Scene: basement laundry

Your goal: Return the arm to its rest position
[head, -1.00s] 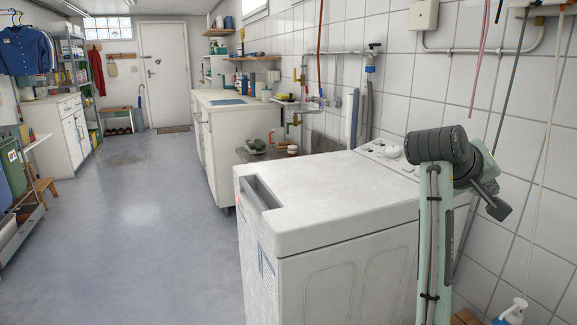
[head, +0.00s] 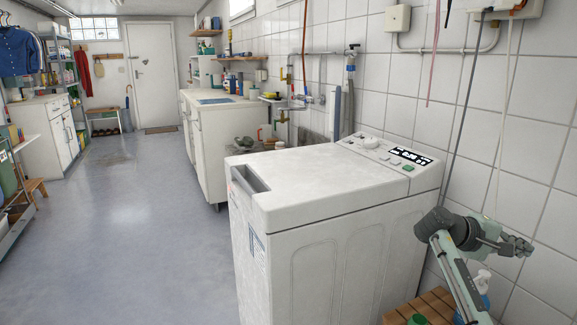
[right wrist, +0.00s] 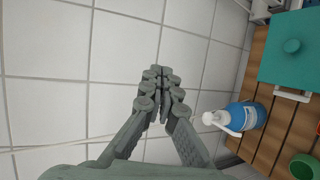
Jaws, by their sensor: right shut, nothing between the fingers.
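My right arm (head: 455,270) rises from the lower right of the head view, in front of the tiled wall. My right gripper (head: 516,246) is at its end, to the right of the washing machine and apart from it. In the right wrist view the gripper (right wrist: 160,78) has its fingers together with nothing between them, in front of white tiles. My left arm and gripper are not in view.
A top-loading washing machine (head: 310,182) with its lid down stands left of my arm. Below the gripper is a slatted wooden surface (head: 432,303) with a blue pump bottle (right wrist: 245,115), a teal box (right wrist: 292,62) and a green cup (right wrist: 304,167).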

